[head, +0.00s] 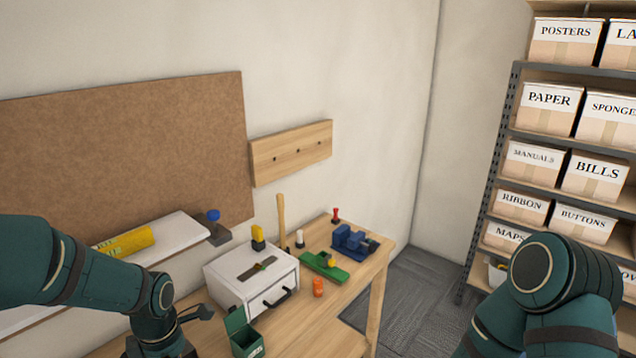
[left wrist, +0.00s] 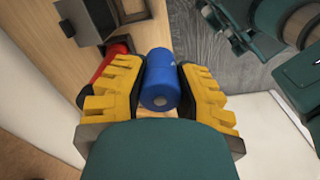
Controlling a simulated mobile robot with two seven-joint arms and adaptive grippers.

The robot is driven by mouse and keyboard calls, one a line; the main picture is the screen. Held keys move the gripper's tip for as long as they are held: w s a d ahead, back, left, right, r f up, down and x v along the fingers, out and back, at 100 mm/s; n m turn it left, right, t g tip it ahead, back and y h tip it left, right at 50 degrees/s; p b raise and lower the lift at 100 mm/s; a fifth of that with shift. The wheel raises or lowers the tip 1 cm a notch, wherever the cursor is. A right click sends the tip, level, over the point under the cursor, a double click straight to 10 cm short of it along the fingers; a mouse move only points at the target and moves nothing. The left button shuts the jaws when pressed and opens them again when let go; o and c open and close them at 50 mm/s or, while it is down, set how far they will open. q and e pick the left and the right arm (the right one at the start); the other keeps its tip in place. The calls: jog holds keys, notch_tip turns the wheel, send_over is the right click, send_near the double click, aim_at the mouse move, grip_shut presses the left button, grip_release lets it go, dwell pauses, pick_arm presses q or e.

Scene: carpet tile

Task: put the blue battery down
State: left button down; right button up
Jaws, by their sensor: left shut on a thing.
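The blue battery (left wrist: 160,78) is a blue cylinder with a small round recess in its near end. My left gripper (left wrist: 159,85) has its yellow ridged fingers closed on both sides of it. The battery is over or near the wooden table top (left wrist: 165,30); I cannot tell whether it touches it. In the head view my left arm reaches down at the lower left, and neither its fingers nor the battery can be made out there. My right arm shows at the lower right of the head view, its gripper out of sight.
A red thing (left wrist: 105,65) lies just left of the battery in the left wrist view.

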pick_arm(q)
jog(key=d+f+m+b, duration=0.2)
jog(key=d+f+m, duration=0.2)
jog(key=m, duration=0.8)
jog(key=w+d+f+m+b, duration=0.1)
jog(key=d+f+m+b, duration=0.2)
jog(key=f+m, duration=0.6)
jog(key=d+m, duration=0.2)
jog(key=shift+w+d+f+m, duration=0.15)
jog(key=shift+w+d+m, duration=0.1)
jog(key=shift+m, duration=0.15)
pick_arm(e)
jog(key=f, duration=0.6)
jog(key=shift+s+a, duration=0.15)
jog(key=shift+s, duration=0.05)
